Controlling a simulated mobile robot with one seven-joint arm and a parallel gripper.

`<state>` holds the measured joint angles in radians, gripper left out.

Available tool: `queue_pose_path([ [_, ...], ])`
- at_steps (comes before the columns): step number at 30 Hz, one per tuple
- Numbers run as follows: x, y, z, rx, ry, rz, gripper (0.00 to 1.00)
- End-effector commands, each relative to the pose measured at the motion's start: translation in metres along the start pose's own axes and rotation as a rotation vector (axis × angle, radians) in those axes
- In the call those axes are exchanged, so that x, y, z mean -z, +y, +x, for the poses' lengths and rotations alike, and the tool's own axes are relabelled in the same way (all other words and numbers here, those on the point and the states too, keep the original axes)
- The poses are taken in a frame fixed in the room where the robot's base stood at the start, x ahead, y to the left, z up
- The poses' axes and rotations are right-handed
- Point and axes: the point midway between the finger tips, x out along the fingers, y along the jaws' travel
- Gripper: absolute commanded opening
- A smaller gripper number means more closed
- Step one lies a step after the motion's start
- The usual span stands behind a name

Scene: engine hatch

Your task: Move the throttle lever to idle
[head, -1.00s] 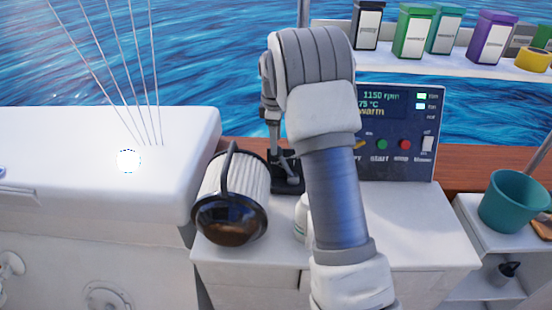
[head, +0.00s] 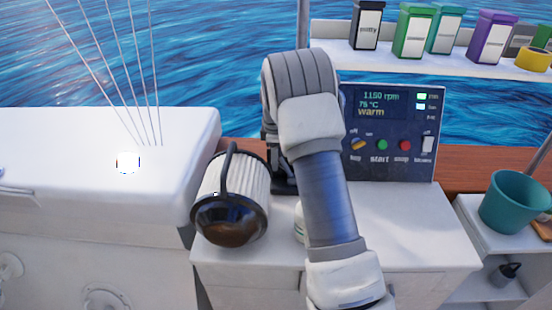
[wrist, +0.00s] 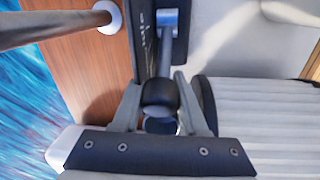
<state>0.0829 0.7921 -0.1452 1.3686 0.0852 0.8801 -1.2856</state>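The throttle lever (wrist: 166,55) shows in the wrist view as a grey stem with a black knob (wrist: 160,95), rising from a dark base plate with pale lettering that I cannot read. My gripper (wrist: 158,92) has one finger on each side of the knob. The right finger looks very close to it or touching; whether both fingers press on it I cannot tell. In the head view my arm hides the knob and most of the lever; only part of its dark base (head: 284,186) shows. The engine panel (head: 388,130) reads 1150 rpm, 75 °C, warm.
A white bottle (head: 299,222) is partly behind my arm. A teal bucket (head: 515,203) stands at right. Coloured boxes (head: 413,32) line the shelf above.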

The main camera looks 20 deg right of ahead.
Motion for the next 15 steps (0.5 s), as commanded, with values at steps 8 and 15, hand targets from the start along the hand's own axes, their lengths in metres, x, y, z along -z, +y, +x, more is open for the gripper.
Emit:
queue_pose_path([
  [8, 0.0, 0.0007, -0.0005, -0.002, 0.0, 0.0, 0.0],
  [15, 0.0001, 0.001, -0.0008, -0.003, 0.001, 0.0, 0.0],
])
